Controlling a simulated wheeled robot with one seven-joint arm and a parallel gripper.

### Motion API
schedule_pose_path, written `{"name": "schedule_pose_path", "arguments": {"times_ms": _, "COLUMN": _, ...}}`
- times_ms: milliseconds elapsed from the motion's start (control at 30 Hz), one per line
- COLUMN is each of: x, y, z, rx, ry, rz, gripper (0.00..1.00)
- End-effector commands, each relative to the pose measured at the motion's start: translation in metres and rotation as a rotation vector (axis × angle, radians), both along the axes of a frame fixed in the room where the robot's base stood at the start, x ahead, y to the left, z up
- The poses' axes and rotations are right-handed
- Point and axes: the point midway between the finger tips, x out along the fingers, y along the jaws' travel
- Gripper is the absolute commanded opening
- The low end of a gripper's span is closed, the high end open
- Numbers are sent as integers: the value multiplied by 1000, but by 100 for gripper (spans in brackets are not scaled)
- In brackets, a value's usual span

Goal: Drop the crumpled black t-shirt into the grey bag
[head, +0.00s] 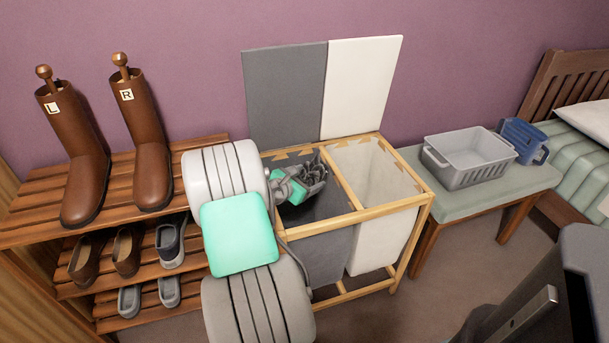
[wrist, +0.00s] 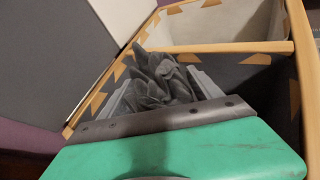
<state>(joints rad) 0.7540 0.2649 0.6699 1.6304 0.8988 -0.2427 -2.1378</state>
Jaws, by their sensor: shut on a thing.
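The crumpled black t-shirt (wrist: 160,80) shows as a dark grey bunched cloth in the wrist view. My gripper (head: 312,178) is shut on it. In the head view the t-shirt (head: 316,170) is small and partly hidden by my gripper. The grey bag (head: 325,257) hangs in the left half of a wooden frame, with its grey lid (head: 284,95) raised behind it. My gripper and the cloth are over the grey bag's opening, and the bag's dark inside (wrist: 225,85) shows around them. I cannot tell how far down they reach.
A white bag (head: 380,235) hangs in the frame's right half, its white lid (head: 361,85) raised. A wooden bar (head: 343,180) divides the bags. A shoe rack (head: 30,222) with brown boots (head: 150,150) stands left. A grey basket (head: 468,160) sits on a bench (head: 450,204) at right.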

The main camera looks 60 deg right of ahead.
Motion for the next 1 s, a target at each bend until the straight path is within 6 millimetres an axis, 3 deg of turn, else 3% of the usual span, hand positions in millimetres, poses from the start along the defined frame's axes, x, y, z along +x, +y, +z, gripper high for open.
{"name": "schedule_pose_path", "arguments": {"times_ms": 33, "x": 1, "y": 0, "z": -12, "rx": -1, "ry": -1, "rz": 0, "gripper": 27}}
{"name": "schedule_pose_path", "arguments": {"times_ms": 100, "x": 1, "y": 0, "z": -16, "rx": -2, "ry": -1, "rz": 1, "gripper": 27}}
{"name": "schedule_pose_path", "arguments": {"times_ms": 367, "x": 3, "y": 1, "z": -14, "rx": -1, "ry": -1, "rz": 5, "gripper": 27}}
{"name": "schedule_pose_path", "arguments": {"times_ms": 400, "x": 3, "y": 1, "z": -14, "rx": -1, "ry": -1, "rz": 5, "gripper": 76}}
{"name": "schedule_pose_path", "arguments": {"times_ms": 700, "x": 3, "y": 1, "z": -15, "rx": 0, "ry": -1, "rz": 5, "gripper": 99}}
{"name": "schedule_pose_path", "arguments": {"times_ms": 1000, "x": 5, "y": 7, "z": -12, "rx": 0, "ry": 0, "rz": 8, "gripper": 99}}
